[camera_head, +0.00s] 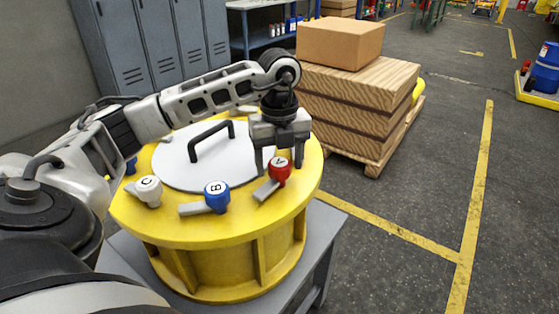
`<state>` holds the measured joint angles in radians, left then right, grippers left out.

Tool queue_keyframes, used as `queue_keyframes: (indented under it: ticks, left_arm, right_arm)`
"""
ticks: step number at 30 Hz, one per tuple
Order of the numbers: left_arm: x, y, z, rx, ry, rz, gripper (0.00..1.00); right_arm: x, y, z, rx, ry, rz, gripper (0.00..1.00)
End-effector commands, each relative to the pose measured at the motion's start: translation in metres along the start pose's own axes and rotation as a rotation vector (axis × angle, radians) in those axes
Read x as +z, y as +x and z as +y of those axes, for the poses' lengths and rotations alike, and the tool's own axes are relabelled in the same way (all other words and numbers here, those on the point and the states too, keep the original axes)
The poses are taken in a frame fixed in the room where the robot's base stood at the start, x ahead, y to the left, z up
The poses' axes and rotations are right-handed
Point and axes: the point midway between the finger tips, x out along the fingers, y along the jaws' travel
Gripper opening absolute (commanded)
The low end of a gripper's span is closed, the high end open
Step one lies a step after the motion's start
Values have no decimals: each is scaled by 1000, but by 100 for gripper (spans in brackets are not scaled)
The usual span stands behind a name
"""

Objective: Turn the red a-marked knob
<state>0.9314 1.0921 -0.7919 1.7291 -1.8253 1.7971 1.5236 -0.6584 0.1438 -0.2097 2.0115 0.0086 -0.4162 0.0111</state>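The red knob (279,170) marked A sits on the right part of the yellow drum's (225,235) top rim, with a grey lever pointing down-left. My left gripper (279,160) points down right over the red knob. Its two fingers are apart, one to the left of the knob and one at its right or behind it. I cannot tell whether they touch it. The blue knob (216,196) marked B and the white knob (148,190) marked C sit further left along the rim. My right gripper is out of view.
A grey lid with a black handle (210,136) covers the drum's top. The drum stands on a grey table (325,228). Wooden crates with a cardboard box (340,42) on top stand behind to the right. Grey lockers (155,45) stand behind.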

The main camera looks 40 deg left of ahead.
Motion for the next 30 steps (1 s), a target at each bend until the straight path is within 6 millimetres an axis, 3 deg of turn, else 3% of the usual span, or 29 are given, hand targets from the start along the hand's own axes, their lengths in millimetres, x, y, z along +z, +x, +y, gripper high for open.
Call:
queue_keyframes:
  ticks: [7,11,19,21,26,30]
  left_arm:
    - [-1,-2,0,1,3,2,64]
    - [-1,-17,-1,-2,4,1,64]
    - [0,-82,-1,-5,3,-1,64]
    - [0,-105,0,-3,0,-3,64]
    - [0,-136,0,-2,1,-2,64]
    - [0,-153,0,-1,0,-1,64]
  right_arm:
    - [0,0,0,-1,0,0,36]
    - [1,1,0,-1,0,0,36]
    - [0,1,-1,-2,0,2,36]
    - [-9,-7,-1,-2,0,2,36]
    - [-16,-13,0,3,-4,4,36]
    - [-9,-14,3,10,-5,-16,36]
